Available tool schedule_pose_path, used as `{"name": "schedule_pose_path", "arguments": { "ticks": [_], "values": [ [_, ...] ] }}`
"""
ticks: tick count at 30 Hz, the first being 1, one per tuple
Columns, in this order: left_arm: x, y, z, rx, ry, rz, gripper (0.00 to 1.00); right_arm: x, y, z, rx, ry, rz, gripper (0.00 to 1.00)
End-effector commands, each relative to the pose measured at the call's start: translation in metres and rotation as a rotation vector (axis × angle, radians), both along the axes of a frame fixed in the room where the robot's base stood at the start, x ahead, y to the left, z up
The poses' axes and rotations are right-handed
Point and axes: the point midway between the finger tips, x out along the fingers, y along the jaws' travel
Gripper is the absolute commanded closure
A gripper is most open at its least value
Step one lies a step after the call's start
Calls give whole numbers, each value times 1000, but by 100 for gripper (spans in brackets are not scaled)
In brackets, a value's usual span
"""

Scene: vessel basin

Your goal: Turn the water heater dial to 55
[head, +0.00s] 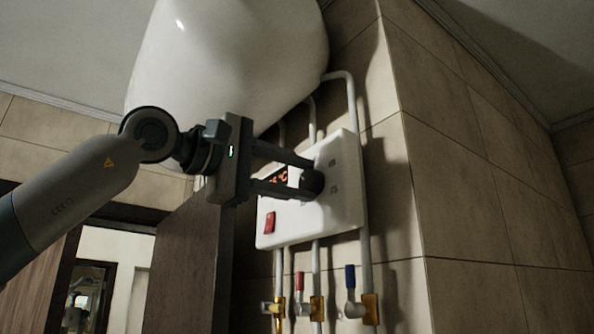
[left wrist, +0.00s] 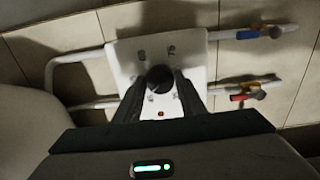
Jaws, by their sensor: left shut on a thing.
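The water heater's control box (head: 346,210) is a white panel on the tiled wall. Its black round dial (head: 312,182) sits on the right part of the panel, and my left gripper (head: 308,176) is shut on it. Which mark the dial points to cannot be told. My right gripper is not in view.
A large white tank (head: 230,60) hangs above the panel. A red switch (head: 270,222) is at the panel's lower left. Pipes with a red-handled valve (head: 300,282) and a blue-handled valve (head: 350,276) run below. A wooden door (head: 190,265) stands at the left.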

Motion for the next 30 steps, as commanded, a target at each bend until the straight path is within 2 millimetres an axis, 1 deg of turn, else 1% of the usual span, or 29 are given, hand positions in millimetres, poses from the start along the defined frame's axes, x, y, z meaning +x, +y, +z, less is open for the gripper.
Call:
{"name": "schedule_pose_path", "arguments": {
  "ticks": [1, 18, 24, 30],
  "values": [
    [0, 0, 2, 25, -35, -1, 86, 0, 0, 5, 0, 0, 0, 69],
    [0, 0, -2, 328, -446, -2, 86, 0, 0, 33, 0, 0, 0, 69],
    [1, 0, -3, 393, -535, -2, 86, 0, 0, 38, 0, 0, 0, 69],
    [1, 0, -5, 425, -578, -2, 86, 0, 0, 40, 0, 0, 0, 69]
  ]
}}
